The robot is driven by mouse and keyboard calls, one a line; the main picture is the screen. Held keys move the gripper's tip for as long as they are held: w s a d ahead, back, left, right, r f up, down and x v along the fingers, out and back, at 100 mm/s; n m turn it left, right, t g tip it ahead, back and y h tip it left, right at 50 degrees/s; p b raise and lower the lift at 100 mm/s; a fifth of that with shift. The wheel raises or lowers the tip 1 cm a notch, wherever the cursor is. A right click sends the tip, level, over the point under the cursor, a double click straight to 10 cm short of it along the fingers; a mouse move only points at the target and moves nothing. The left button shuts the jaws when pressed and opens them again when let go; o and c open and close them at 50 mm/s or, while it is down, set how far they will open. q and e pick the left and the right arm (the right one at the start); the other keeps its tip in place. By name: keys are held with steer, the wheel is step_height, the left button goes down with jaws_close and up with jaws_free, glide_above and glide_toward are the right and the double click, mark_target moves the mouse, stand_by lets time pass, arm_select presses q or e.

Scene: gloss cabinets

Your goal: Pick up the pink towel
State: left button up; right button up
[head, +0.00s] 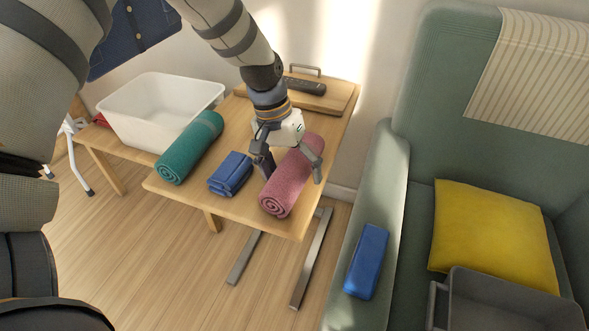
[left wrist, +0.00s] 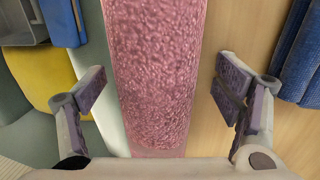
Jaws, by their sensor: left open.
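The pink towel (head: 287,183) is rolled up and lies on the wooden table near its right front edge. My left gripper (head: 294,172) is above it, pointing down, with one finger on each side of the roll. In the left wrist view the towel (left wrist: 155,75) runs between the two open fingers of the gripper (left wrist: 163,88), with a gap on both sides. I cannot tell how far the fingertips are above the tabletop. My right gripper is not in view.
A folded blue cloth (head: 231,173) lies just left of the towel, and a rolled green towel (head: 189,147) lies farther left. A white bin (head: 158,105) and a wooden board (head: 333,97) with a dark remote stand behind. A green armchair (head: 391,170) stands close on the right.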

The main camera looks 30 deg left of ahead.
arm_select(q)
steer(key=shift+r, duration=0.1)
steer(key=c, duration=1.3)
steer(key=shift+c, duration=0.2)
